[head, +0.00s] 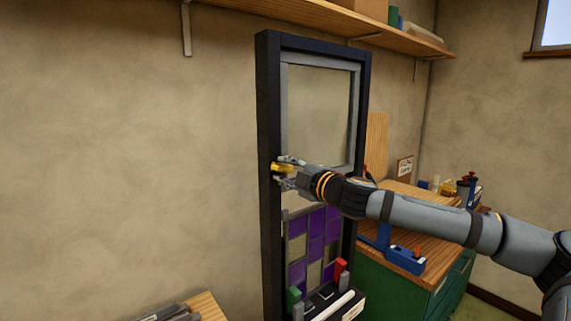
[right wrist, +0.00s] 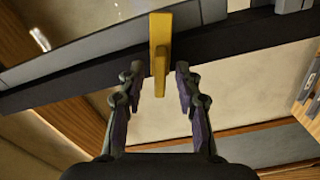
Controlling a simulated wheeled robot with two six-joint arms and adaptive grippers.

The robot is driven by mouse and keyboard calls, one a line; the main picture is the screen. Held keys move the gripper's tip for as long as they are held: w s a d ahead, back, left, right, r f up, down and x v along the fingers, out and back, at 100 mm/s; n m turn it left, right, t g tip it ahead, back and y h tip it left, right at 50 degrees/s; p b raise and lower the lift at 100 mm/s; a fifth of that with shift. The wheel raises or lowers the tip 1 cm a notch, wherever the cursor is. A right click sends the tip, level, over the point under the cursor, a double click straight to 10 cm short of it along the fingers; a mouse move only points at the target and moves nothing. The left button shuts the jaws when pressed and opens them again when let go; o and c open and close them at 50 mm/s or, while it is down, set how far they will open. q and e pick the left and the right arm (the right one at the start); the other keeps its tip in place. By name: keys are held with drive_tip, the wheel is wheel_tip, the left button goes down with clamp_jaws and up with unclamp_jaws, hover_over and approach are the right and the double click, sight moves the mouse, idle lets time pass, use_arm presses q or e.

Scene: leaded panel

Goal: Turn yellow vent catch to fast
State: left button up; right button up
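The yellow vent catch (head: 282,168) is on the left upright of the dark frame (head: 268,110) in the head view. In the right wrist view the yellow catch (right wrist: 160,55) lies across the dark bar, its narrow end pointing down between my fingers. My right gripper (head: 283,172) is at the catch. In the right wrist view its two fingers (right wrist: 157,82) stand apart, one on each side of the catch, with a gap showing on both sides. The gripper partly hides the catch in the head view. My left gripper is not in view.
A purple and grey leaded panel (head: 315,240) sits low in the frame. A green clip (head: 293,298) and a red clip (head: 340,268) are near its foot. A green bench with a wooden top (head: 405,195) stands at right behind my arm. A shelf (head: 320,20) runs above.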

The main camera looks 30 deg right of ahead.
drive_tip(key=shift+f, duration=0.1)
drive_tip(key=shift+c, duration=0.3)
clamp_jaws()
drive_tip(key=n+b, duration=0.1)
drive_tip(key=n, duration=0.2)
drive_tip(key=shift+n, duration=0.4)
drive_tip(key=shift+o, duration=0.3)
unclamp_jaws()
